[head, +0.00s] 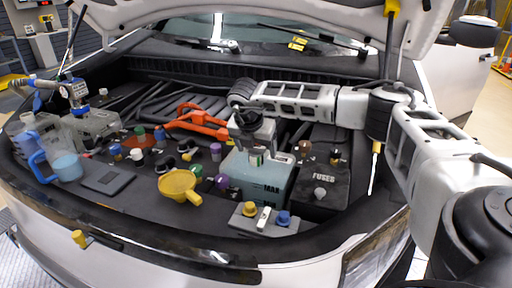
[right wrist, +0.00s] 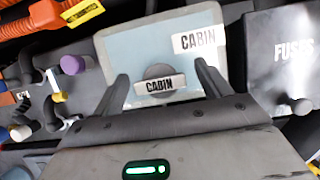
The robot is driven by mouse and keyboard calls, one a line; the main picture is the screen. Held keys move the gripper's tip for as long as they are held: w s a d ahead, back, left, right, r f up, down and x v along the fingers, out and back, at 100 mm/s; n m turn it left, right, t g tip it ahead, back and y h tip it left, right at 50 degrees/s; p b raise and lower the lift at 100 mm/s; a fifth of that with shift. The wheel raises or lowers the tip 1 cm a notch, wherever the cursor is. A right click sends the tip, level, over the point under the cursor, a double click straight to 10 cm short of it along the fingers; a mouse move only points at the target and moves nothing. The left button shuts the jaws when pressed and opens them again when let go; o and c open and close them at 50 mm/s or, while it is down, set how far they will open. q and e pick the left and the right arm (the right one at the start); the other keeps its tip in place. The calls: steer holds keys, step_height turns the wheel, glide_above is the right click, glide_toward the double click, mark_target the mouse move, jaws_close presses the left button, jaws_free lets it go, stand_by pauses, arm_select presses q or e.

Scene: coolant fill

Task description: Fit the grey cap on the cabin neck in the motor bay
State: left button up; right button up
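The pale teal tank (head: 258,185) stands in the motor bay, marked MAX in the head view and CABIN (right wrist: 199,40) in the right wrist view. A round grey cap-like piece (right wrist: 157,71) with a CABIN plate across it shows over the tank; I cannot tell whether it is seated. My right gripper (right wrist: 165,78) is above the tank, fingers apart on either side of this piece, with gaps to both fingers. In the head view my right gripper (head: 257,155) hides the tank's top. My left gripper is not in view.
The dark FUSES box (head: 320,187) with a pale knob stands right of the tank. In front is a tray (head: 240,224) with a yellow cap (head: 250,209) and blue cap (head: 284,217). A yellow funnel (head: 178,184) and several coloured caps lie left. The raised bonnet hangs above.

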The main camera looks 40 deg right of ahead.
steer(key=c, duration=1)
steer(key=o, duration=0.4)
steer(key=shift+c, duration=1.1)
steer(key=shift+a+f+m+g+b, duration=0.15)
steer(key=shift+m+g+b, duration=0.25)
steer(key=shift+m, duration=1.2)
